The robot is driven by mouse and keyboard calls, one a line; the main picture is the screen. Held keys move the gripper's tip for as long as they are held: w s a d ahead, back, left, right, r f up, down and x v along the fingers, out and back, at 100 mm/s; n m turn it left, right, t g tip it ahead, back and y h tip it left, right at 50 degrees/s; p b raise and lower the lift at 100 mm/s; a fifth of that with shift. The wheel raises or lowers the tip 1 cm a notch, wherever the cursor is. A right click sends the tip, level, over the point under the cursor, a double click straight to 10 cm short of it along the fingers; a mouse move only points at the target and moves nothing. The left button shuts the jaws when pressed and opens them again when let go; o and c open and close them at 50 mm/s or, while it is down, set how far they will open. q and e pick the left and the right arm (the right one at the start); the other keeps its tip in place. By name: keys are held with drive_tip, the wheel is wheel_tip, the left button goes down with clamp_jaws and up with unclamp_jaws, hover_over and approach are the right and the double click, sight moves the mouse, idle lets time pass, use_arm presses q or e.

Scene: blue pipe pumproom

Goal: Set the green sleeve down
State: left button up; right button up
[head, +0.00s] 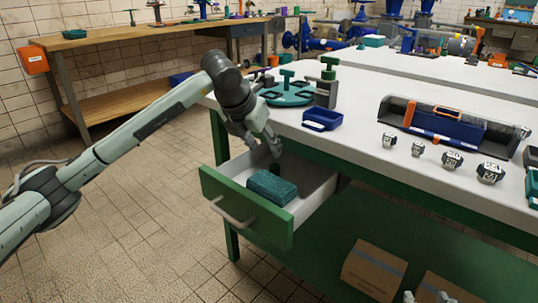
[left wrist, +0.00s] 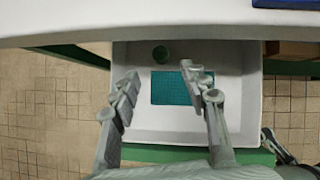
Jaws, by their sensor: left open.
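The green sleeve (left wrist: 161,53) is a small dark green cylinder in the open drawer, near the end by the table edge in the left wrist view. I cannot make it out clearly in the head view, where my arm covers that area. My left gripper (head: 272,146) is above the drawer with its fingers apart and empty. In the left wrist view its two fingers (left wrist: 158,86) frame a teal block (left wrist: 180,88), and the sleeve is apart from both. Only the fingertips of my right gripper (head: 426,297) show at the bottom edge of the head view, spread apart.
The drawer (head: 245,213) is pulled out from the green bench, with free floor inside around the block. On the white benchtop (head: 340,140) stand a blue tray (head: 322,120), a teal round fixture (head: 288,93), a toolbox (head: 450,130) and several labelled blocks. Cardboard boxes (head: 374,270) sit below.

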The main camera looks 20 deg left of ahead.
use_arm(q)
drive_tip(key=shift+v, duration=1.3)
use_arm(e)
drive_tip(key=shift+s+d+f, duration=0.1)
drive_tip(key=shift+d+f, duration=0.15)
drive_tip(key=shift+f, duration=0.05)
